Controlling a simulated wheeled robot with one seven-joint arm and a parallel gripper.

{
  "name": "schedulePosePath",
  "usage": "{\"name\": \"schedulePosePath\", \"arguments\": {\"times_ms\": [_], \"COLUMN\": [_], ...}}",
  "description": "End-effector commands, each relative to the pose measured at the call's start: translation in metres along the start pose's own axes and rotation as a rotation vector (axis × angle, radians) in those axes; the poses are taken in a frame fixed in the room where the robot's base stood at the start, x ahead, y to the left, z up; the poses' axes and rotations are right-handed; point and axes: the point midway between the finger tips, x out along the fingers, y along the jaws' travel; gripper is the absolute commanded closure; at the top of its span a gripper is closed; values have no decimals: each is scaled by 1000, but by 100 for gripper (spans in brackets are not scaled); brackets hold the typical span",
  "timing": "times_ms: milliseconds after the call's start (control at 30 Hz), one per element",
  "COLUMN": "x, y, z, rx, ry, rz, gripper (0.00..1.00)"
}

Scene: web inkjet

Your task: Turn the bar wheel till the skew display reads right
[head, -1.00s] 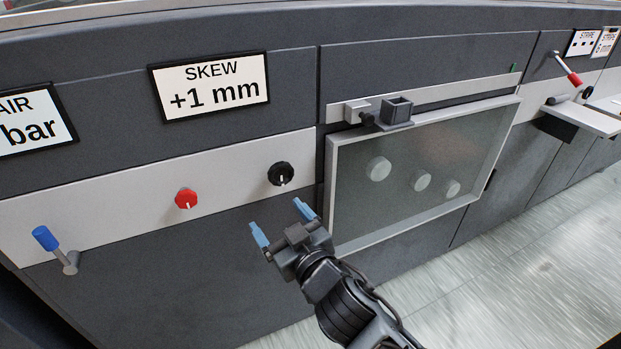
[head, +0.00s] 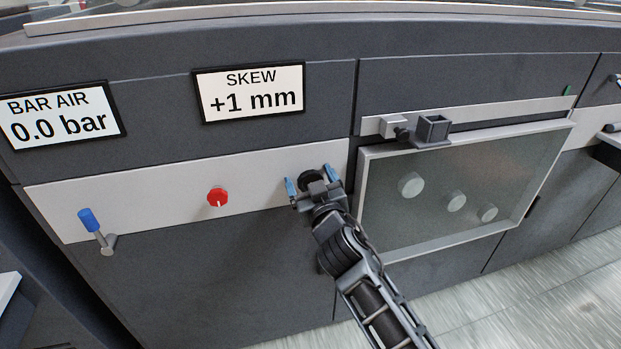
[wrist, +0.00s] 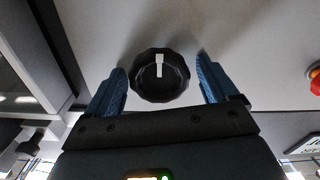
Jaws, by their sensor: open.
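The skew display (head: 249,92) reads "+1 mm" on the upper panel in the head view. Below it, the black knob (head: 311,177), the bar wheel, sits on the pale strip and is partly hidden by my gripper (head: 312,183). In the wrist view the black knob (wrist: 159,76) shows whole, with a white pointer mark near the top of the picture's side. My gripper (wrist: 164,84) is open, with one blue finger on each side of the knob. Gaps show between the fingers and the knob.
A red knob (head: 217,197) and a blue-handled lever (head: 92,226) are to the left. The bar air display (head: 61,117) reads 0.0 bar. A framed window (head: 450,185) with a small bracket (head: 431,130) above it is close on the right.

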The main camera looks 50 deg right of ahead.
Motion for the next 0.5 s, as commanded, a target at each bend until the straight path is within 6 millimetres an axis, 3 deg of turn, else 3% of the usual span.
{"name": "schedulePosePath", "arguments": {"times_ms": [233,500], "x": [1,1], "y": [0,0], "z": [0,0], "rx": [0,0], "ry": [0,0], "rz": [0,0], "gripper": [13,39]}}
